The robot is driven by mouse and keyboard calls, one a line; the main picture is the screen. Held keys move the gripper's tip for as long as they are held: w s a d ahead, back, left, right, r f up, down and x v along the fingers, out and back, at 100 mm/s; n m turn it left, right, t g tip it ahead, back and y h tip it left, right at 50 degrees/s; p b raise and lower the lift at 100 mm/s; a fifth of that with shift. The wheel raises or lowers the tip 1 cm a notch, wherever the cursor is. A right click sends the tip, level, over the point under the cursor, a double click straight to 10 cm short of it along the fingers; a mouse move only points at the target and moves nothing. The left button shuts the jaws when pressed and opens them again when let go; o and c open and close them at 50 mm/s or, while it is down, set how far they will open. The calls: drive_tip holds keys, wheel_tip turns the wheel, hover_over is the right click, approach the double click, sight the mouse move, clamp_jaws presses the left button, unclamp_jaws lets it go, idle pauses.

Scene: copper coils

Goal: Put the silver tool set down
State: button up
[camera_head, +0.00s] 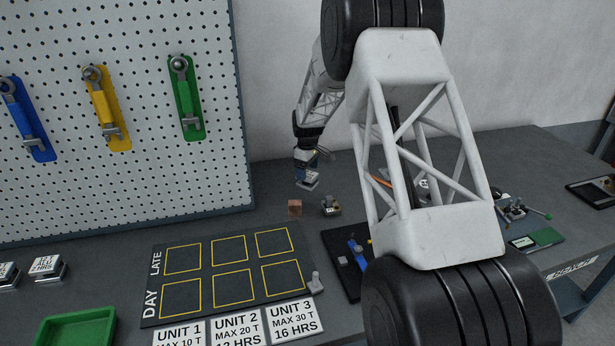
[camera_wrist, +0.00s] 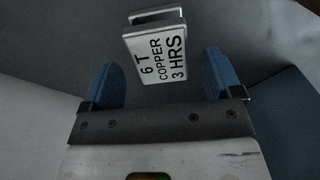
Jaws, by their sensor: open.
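A silver block with a white label reading "6 T COPPER 3 HRS" (camera_wrist: 157,58) and a handle-like frame at its far end shows ahead of my gripper (camera_wrist: 163,84). My gripper's blue fingers are apart, with a visible gap on each side of the block. In the head view my gripper (camera_head: 305,170) points down near the back of the bench, with the silver block (camera_head: 309,183) at its tips. I cannot tell for certain whether the block rests fully on the bench. No other clearly silver tool is identifiable; my arm hides part of the bench.
A board with yellow squares (camera_head: 222,290) lies at front left, a small grey piece (camera_head: 316,283) at its right edge. A brown block (camera_head: 295,208) and a small device (camera_head: 330,205) stand near my gripper. A green tray (camera_head: 75,328) is front left. Tools hang on the pegboard (camera_head: 140,190).

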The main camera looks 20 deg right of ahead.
wheel_tip(320, 180, up, 8)
idle(0.4)
idle(0.6)
drive_tip(key=s+a+r+m, duration=0.1)
drive_tip(key=s+a+r, duration=0.1)
drive_tip(key=s+r, duration=0.55)
drive_tip(key=s+a+r+m+t, duration=0.15)
drive_tip(key=s+r, duration=0.25)
drive_tip(key=s, duration=0.7)
drive_tip(key=s+a+r+m, duration=0.2)
drive_tip(key=s+r, duration=0.3)
drive_tip(key=s, duration=0.4)
drive_tip(key=s+a+f+m, duration=0.1)
drive_tip(key=s+m, duration=0.1)
drive_tip(key=s, duration=1.4)
drive_tip(key=s+a+f+m+t, duration=0.1)
drive_tip(key=s+m, duration=0.1)
drive_tip(key=s, duration=1.4)
drive_tip(key=shift+a+m, duration=0.35)
